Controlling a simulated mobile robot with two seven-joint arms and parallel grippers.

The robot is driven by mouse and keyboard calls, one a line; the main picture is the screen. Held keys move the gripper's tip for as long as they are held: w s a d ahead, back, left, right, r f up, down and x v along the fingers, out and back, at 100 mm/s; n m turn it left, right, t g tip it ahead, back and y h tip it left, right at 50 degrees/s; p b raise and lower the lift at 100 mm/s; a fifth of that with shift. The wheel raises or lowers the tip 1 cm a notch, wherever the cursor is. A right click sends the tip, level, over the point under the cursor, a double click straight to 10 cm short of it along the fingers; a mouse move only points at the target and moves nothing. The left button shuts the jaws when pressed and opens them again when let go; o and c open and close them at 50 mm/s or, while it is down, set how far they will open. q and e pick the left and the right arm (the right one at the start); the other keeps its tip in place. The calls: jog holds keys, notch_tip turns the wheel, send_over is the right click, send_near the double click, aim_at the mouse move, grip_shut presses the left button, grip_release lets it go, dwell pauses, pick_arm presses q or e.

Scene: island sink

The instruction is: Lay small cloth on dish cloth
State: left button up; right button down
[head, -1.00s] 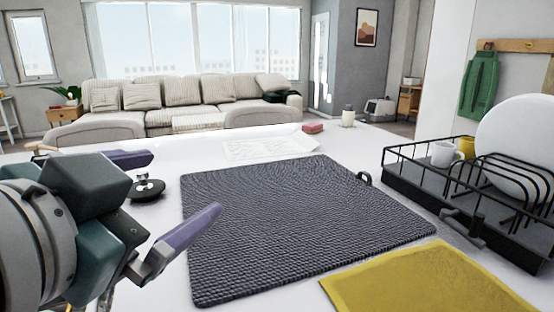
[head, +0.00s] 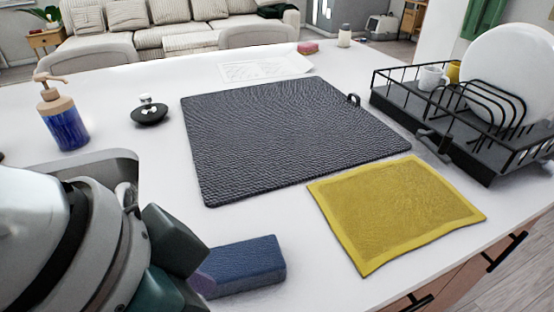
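A yellow cloth (head: 398,205) with a lighter border lies flat on the white counter near its front right edge. A larger dark grey textured cloth (head: 290,135) lies flat behind it and to the left, with a small loop at its right side. The two are apart, with a narrow strip of counter between them. My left gripper (head: 200,278) is at the lower left, left of both cloths, beside a blue block. Its body hides most of its fingers, and only a bit of purple finger shows. My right gripper is not in view.
The blue sponge-like block (head: 244,266) lies near the front edge. A soap bottle (head: 61,115), a sink (head: 105,165) and a black dish (head: 150,114) are at the left. A dish rack (head: 465,120) with a plate and mugs stands at the right. A paper sheet (head: 264,68) lies behind.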

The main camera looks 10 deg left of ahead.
pick_arm(q)
jog(key=w+d+f+m+g+b, duration=0.1)
jog(key=w+d+m+g+b, duration=0.15)
jog(key=w+d+m, duration=0.2)
notch_tip(320, 180, up, 2)
jog(key=m+y+b, duration=0.2)
jog(key=y+b, duration=0.1)
send_over(240, 256)
jog(key=shift+s+d+g, duration=0.25)
jog(key=shift+s+d, duration=0.1)
jog(key=shift+d, duration=0.05)
jog(key=shift+w+a+y, duration=0.1)
jog(key=shift+a+y, duration=0.15)
jog(key=shift+y, duration=0.05)
notch_tip(240, 256, down, 4)
jog(key=shift+r+b, duration=0.15)
jog(key=shift+b, duration=0.3)
jog(key=f, duration=0.6)
jog(key=shift+w+a+b, duration=0.15)
jog(key=shift+a+b, duration=0.05)
jog(key=shift+b, duration=0.15)
jog(key=shift+r, duration=0.1)
jog(key=c, duration=1.4)
